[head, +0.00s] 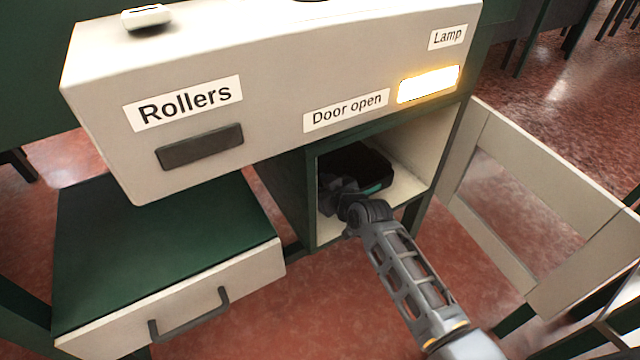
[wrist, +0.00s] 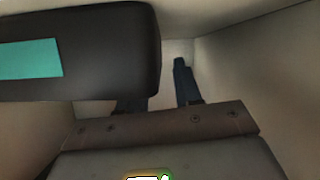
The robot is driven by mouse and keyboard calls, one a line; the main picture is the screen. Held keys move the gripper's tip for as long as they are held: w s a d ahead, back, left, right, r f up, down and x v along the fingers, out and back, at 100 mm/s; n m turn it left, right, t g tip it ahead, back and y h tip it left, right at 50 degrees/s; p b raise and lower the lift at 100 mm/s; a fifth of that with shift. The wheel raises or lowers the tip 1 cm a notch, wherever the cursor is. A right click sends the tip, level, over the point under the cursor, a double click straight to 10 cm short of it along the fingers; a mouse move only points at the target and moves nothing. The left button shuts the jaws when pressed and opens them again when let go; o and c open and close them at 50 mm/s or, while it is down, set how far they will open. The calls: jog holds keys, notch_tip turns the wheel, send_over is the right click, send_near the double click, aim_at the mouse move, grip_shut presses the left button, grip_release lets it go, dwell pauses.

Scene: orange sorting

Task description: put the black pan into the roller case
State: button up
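The black pan (head: 358,160) is inside the open compartment, the roller case (head: 408,200), under the machine's right end. A teal patch marks its side. In the wrist view the pan (wrist: 105,50) fills the upper left, close to the camera, and covers part of my left finger. My gripper (head: 338,190) reaches into the compartment from the front, beside the pan. In the wrist view its fingers stand apart, with pale wall showing between them and nothing visibly clamped. Whether the left finger touches the pan is hidden.
The case's pale framed door (head: 490,245) stands open at right. A dark bar (head: 199,147) sits below the "Rollers" label (head: 184,103). A green-topped drawer (head: 190,300) with a handle is at lower left.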

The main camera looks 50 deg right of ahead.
jog(key=s+a+r+p, duration=0.1)
jog(key=s+a+r, duration=0.3)
jog(key=s, duration=0.5)
jog(key=s+a+r+y, duration=0.1)
jog(key=s+a, duration=0.5)
jog(key=s, duration=0.3)
jog(key=s+a+r+p, duration=0.1)
jog(key=s+a+r, duration=0.3)
jog(key=s, duration=0.6)
jog(key=s+a+r+n+t+y, duration=0.1)
jog(key=s+a+r, duration=0.2)
jog(key=s+r, duration=0.2)
jog(key=s+a+r+y, duration=0.2)
jog(key=s+a+r, duration=0.2)
jog(key=s+r, duration=0.2)
jog(key=shift+s+a+n+t, duration=0.3)
jog(key=shift+s+n+t, duration=0.1)
jog(key=shift+s, duration=0.15)
jog(key=shift+o, duration=0.4)
